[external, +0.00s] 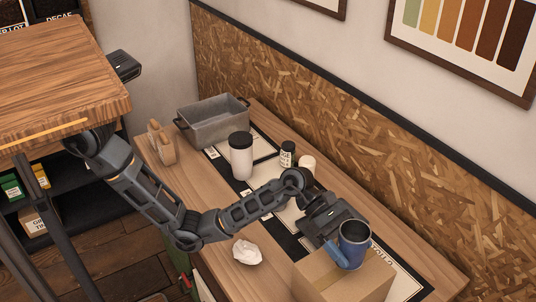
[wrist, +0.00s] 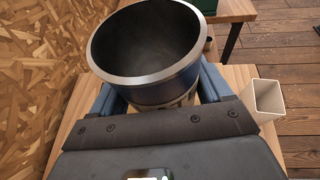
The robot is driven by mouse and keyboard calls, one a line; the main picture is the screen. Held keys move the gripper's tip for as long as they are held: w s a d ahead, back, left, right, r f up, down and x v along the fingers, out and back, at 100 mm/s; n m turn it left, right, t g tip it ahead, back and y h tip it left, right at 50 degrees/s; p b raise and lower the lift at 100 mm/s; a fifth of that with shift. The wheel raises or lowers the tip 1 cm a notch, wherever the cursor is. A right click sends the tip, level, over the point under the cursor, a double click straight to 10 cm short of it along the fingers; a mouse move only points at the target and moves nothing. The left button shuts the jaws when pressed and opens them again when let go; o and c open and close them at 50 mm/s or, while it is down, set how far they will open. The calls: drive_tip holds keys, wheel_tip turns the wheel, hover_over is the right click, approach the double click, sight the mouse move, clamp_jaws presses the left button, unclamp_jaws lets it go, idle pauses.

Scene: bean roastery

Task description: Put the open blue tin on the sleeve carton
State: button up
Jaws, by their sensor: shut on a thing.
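The open blue tin (external: 354,246) is upright in the external view, its open mouth facing up. In the wrist view the tin (wrist: 150,78) shows its dark, empty-looking inside and metal rim. My gripper (external: 342,254) is shut on the tin, with a blue finger on each side of it; the gripper (wrist: 158,95) also shows in the wrist view. The sleeve carton (external: 345,283) is a brown cardboard box at the table's near right end. The tin is over the carton's top; I cannot tell whether its base touches it.
A grey metal bin (external: 212,126), a white canister with a black lid (external: 241,160), a small dark bottle (external: 287,155) and a crumpled white paper (external: 247,252) are on the table. A cream open-topped container (wrist: 265,100) shows at right in the wrist view. The chipboard wall (external: 330,130) borders the table.

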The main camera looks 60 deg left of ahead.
sight(348, 256)
drive_tip(key=shift+w+a+f, duration=0.1)
drive_tip(key=shift+w+f, duration=0.05)
drive_tip(key=shift+f, duration=1.9)
drive_tip(key=shift+f, duration=0.1)
drive_tip(key=o, duration=1)
drive_tip(key=v, duration=1.2)
